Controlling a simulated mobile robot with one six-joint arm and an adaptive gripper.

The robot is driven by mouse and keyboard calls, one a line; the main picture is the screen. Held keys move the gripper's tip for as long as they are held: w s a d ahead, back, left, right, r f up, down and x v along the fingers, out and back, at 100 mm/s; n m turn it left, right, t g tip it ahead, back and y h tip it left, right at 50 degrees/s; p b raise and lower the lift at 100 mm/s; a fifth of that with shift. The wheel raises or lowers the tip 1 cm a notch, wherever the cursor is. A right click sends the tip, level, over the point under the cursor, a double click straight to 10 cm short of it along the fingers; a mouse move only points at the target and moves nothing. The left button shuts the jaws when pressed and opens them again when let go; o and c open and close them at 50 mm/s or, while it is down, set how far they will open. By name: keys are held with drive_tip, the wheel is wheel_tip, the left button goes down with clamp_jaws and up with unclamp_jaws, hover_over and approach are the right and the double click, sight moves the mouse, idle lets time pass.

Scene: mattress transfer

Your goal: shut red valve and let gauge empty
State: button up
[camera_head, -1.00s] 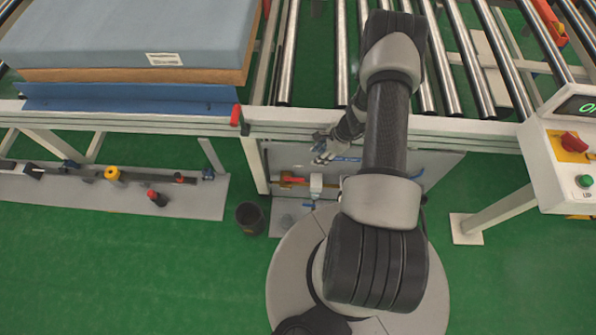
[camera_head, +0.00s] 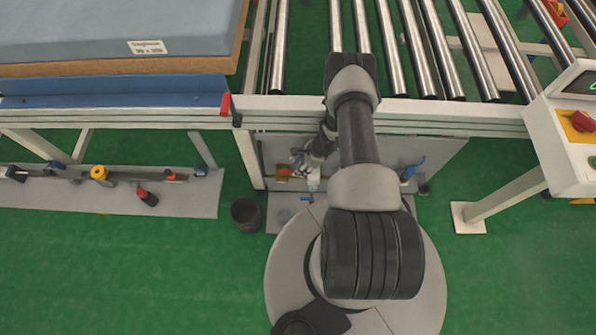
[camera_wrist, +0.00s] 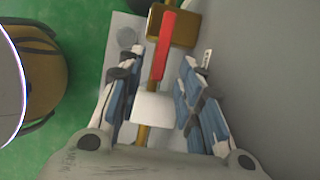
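The red valve handle (camera_wrist: 163,45) is a flat red bar by a brass body (camera_wrist: 175,28) on a pipe in the wrist view. It points along my gripper. My gripper (camera_wrist: 161,60) is open, with its blue-padded fingers on either side of the lower part of the red handle. No clear contact shows. A white block (camera_wrist: 153,108) on the brass pipe lies nearer, between the fingers. No gauge face can be made out.
A blue handle (camera_head: 413,168) stands on the right of the panel (camera_head: 440,150). A dark bucket (camera_head: 246,214) is on the floor at left. The roller conveyor (camera_head: 440,60) is above, and a control box (camera_head: 565,140) stands at right.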

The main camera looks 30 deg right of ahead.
sight(291, 172)
drive_tip(key=shift+b+x, duration=0.4)
drive_tip(key=shift+x, duration=0.95)
drive_tip(key=shift+c, duration=0.3)
clamp_jaws()
